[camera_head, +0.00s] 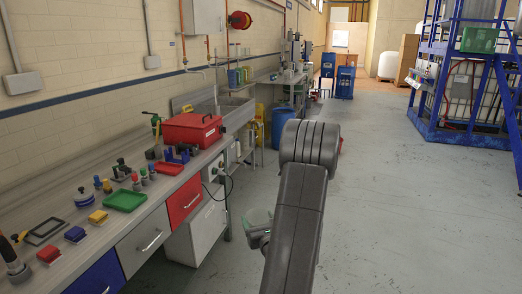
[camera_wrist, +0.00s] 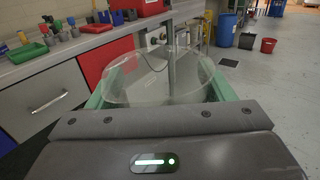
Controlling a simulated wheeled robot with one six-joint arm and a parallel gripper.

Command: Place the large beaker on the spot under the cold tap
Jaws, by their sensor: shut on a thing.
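The large beaker (camera_wrist: 160,82) is clear and wide-mouthed, and fills the middle of the wrist view. My gripper (camera_wrist: 163,88) is shut on it, with one green finger on each side. In the head view a pale green part of my gripper (camera_head: 258,222) shows left of my arm, in front of the bench and above the floor; the beaker is hard to make out there. The sink (camera_head: 232,108) is set in the bench farther back. The cold tap and the spot under it cannot be made out clearly.
A red toolbox (camera_head: 192,130), a green tray (camera_head: 125,200) and several small tools crowd the near bench. A blue barrel (camera_head: 282,125) stands past the sink; the wrist view shows a red bucket (camera_wrist: 268,45). The floor on the right (camera_head: 420,220) is clear.

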